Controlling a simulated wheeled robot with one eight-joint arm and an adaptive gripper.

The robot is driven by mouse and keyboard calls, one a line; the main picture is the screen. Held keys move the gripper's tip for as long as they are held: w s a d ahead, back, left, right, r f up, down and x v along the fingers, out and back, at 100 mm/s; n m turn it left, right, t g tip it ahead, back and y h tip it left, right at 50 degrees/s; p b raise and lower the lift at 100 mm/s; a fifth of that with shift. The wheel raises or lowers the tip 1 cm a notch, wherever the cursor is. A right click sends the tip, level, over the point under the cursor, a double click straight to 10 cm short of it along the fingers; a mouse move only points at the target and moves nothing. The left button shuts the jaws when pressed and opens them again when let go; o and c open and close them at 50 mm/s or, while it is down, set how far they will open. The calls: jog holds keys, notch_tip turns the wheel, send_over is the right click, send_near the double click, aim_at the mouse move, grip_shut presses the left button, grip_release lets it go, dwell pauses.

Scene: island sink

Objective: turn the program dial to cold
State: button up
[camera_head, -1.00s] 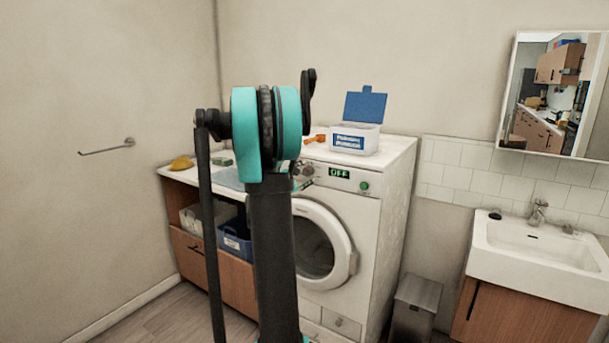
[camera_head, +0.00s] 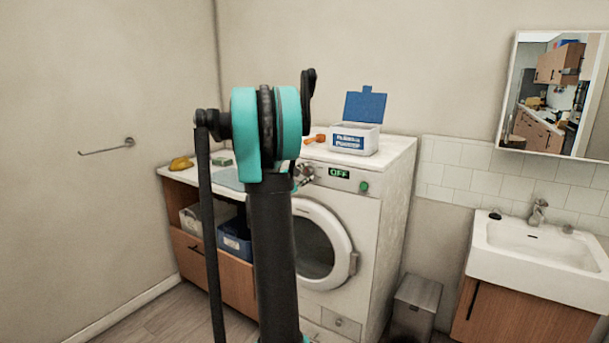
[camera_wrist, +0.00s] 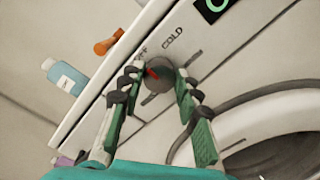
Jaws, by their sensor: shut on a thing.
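The program dial (camera_wrist: 157,86) is a grey round knob with a red mark on the washing machine's white front panel. In the wrist view the fingers of my gripper (camera_wrist: 160,76) stand on either side of the dial and are shut on it. The red mark lies toward the dial's upper left, on the side of a partly hidden label. The COLD label (camera_wrist: 173,37) is printed up and to the right of the dial. In the head view my arm covers much of the dial area on the washing machine (camera_head: 370,240).
The machine's display (camera_head: 339,173) reads OFF, with a green button (camera_head: 364,187) beside it. An open white box with a blue lid (camera_head: 365,107) and an orange object (camera_head: 316,138) are on top. A bottle (camera_wrist: 65,77) shows in the wrist view. A sink (camera_head: 540,245) stands right.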

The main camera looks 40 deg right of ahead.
jog(key=m, duration=0.5)
jog(key=shift+f+m, duration=0.1)
jog(key=shift+m, duration=0.2)
jog(key=m, duration=0.5)
jog(key=shift+m, duration=0.4)
jog(key=o, duration=1.2)
jog(key=shift+c, duration=0.2)
jog(key=shift+a, duration=0.1)
jog(key=v, duration=1.2)
jog(key=shift+s+f, duration=0.1)
